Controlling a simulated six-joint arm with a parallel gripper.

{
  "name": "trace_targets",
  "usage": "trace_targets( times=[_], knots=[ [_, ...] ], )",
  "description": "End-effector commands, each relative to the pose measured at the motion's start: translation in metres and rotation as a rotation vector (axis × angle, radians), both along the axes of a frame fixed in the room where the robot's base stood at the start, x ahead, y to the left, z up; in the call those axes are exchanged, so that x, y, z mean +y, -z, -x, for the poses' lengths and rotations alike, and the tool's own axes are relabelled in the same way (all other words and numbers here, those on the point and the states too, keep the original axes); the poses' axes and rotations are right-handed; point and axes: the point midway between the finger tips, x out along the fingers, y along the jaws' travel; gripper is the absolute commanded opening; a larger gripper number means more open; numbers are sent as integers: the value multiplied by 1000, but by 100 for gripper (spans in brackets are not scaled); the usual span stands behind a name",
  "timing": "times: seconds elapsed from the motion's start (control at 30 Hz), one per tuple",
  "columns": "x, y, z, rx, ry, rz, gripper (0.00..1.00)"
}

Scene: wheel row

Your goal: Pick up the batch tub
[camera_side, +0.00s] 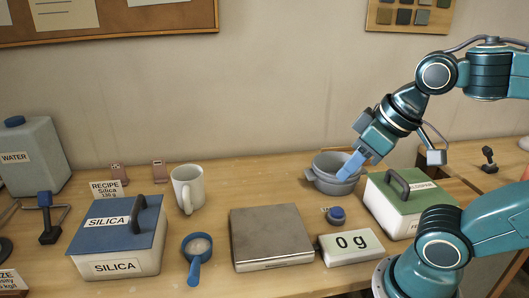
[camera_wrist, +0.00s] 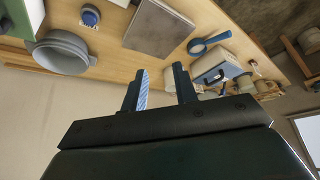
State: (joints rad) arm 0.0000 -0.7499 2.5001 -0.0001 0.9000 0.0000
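The batch tub is probably the round grey tub (camera_side: 325,180) at the back right of the bench, beside the green-lidded box. It also shows at the upper left of the wrist view (camera_wrist: 62,58), seemingly empty. My gripper (camera_side: 347,171) overlaps the tub's right side in the side view. In the wrist view my gripper's two fingers (camera_wrist: 160,84) stand apart with nothing between them, and the tub lies well off to their left, not between them. The fingers hide part of the tub's rim in the side view.
A steel scale plate (camera_side: 272,238) and its "0 g" display (camera_side: 351,246) are at front centre. A blue button (camera_side: 336,215) sits by the tub. The green-lidded box (camera_side: 410,203) stands close right. A mug (camera_side: 187,188), blue scoop (camera_side: 197,258) and silica box (camera_side: 117,237) are left.

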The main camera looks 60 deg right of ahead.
Motion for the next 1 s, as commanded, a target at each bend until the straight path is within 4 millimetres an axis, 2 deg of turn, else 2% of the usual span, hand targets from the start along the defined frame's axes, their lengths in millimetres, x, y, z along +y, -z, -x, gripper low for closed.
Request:
trace_targets(
  times=[0.17,0.37,0.67,1.0],
  knots=[
    [-1,-2,-2,2,10,-2,29],
    [-8,-10,-16,27,79,-18,29],
    [-37,-33,-64,97,313,-75,29],
    [-87,-44,-126,178,620,-145,29]
  ],
)
